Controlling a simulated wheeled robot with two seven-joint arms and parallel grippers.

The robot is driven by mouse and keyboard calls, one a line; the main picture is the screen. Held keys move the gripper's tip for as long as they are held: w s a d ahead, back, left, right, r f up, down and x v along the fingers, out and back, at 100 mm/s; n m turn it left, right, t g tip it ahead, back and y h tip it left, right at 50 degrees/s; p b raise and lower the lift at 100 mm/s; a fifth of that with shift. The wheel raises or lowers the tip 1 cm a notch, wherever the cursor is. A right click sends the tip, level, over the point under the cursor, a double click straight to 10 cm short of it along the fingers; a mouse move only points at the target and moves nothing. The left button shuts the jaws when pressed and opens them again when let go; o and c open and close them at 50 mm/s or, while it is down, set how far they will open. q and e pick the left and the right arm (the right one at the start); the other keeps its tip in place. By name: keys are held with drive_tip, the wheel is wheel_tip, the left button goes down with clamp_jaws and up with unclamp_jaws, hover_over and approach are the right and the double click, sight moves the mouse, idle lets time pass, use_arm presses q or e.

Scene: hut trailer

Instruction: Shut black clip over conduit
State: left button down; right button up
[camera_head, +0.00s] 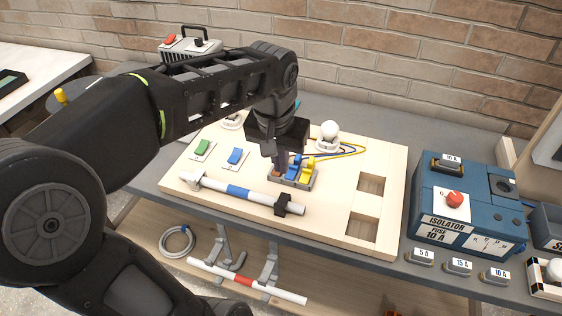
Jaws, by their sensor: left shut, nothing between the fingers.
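A black clip (283,207) sits at the conduit near its right end, at the front of the pale wooden board. I cannot tell whether its top is shut. The white conduit (262,197) with a blue band lies along the board's front edge. My left gripper (279,166) points down above the board, behind the conduit and apart from the clip. It is shut and empty, its fingertips close to the left end of a grey terminal block (303,181) with blue and yellow levers. My right gripper is out of view.
The wooden board (335,220) also carries a green switch (203,147), a blue switch (236,156), a white bulb (329,131) and two square openings. A blue isolator box (455,222) stands right. A second conduit (275,290) lies on brackets below.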

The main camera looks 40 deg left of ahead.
use_arm(q)
drive_tip(key=shift+r+p, duration=0.5)
drive_tip(key=shift+r, duration=0.4)
